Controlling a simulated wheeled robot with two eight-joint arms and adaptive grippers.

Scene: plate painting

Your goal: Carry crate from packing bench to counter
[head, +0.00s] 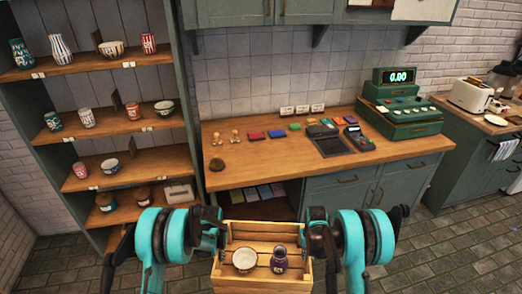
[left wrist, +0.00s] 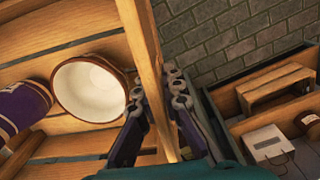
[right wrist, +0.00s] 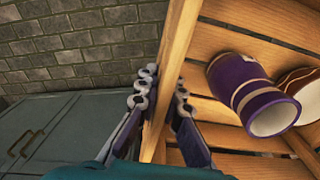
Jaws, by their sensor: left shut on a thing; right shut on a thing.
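The wooden slatted crate (head: 262,232) is held between my two grippers in front of me, in the lower middle of the head view. It holds a white bowl with a brown rim (head: 245,260) and a purple vase (head: 279,260). My left gripper (head: 221,236) is shut on the crate's left wall, which passes between its fingers in the left wrist view (left wrist: 157,85). My right gripper (head: 304,238) is shut on the right wall, seen in the right wrist view (right wrist: 168,90). The wooden counter (head: 255,165) is ahead, beyond the crate. The packing bench is not recognizable here.
A green cash register (head: 400,105), a dark tray and small coloured items stand on the counter. A dark round object (head: 217,164) sits at its left front. The counter's front left stretch is mostly clear. Shelves with pottery (head: 110,125) stand to the left.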

